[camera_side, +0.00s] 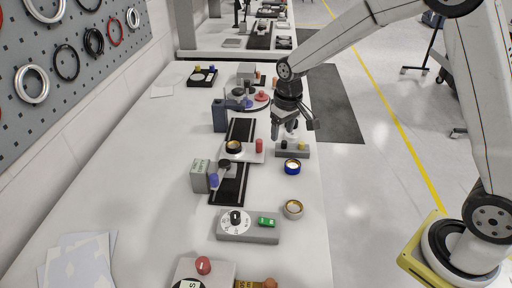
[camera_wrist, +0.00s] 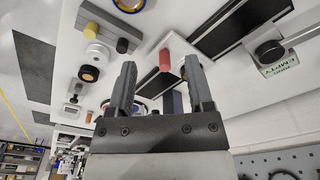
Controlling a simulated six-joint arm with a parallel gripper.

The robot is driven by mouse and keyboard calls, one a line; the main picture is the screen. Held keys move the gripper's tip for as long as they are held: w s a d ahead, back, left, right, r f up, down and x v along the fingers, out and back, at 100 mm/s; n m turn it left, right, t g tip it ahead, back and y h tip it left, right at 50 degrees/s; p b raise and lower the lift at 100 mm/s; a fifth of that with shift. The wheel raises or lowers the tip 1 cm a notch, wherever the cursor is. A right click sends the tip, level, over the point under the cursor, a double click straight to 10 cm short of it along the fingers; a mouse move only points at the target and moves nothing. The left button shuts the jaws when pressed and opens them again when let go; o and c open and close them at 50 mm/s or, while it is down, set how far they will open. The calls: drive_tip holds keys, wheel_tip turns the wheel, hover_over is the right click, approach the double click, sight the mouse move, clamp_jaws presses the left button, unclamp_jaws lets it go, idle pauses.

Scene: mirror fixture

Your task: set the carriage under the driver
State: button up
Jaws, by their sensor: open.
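The carriage looks to be the pale plate (camera_side: 247,155) lying across the black rail (camera_side: 229,188); it bears a dark round cup with a brass rim (camera_side: 233,146) and an upright red peg (camera_side: 259,146). The red peg also shows between my fingers in the wrist view (camera_wrist: 165,60), farther off. A blue upright post with an arm (camera_side: 219,116) stands beyond the carriage, left of the rail; I cannot tell surely whether it is the driver. My gripper (camera_side: 295,122) is open and empty, above the bench right of the rail. It also shows in the wrist view (camera_wrist: 162,85).
A grey block with black and yellow pegs (camera_side: 292,151) stands near my gripper. A labelled block (camera_side: 199,177) with a lever is left of the rail's near end. A blue ring (camera_side: 292,167), a pale ring (camera_side: 293,209) and a dial box (camera_side: 248,229) are nearer. The bench's left side is mostly clear.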

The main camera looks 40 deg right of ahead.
drive_tip(key=g, duration=0.1)
hover_over(259, 140)
wheel_tip(259, 140, down, 2)
drive_tip(key=shift+f, duration=0.1)
drive_tip(key=shift+f, duration=3.9)
clamp_jaws()
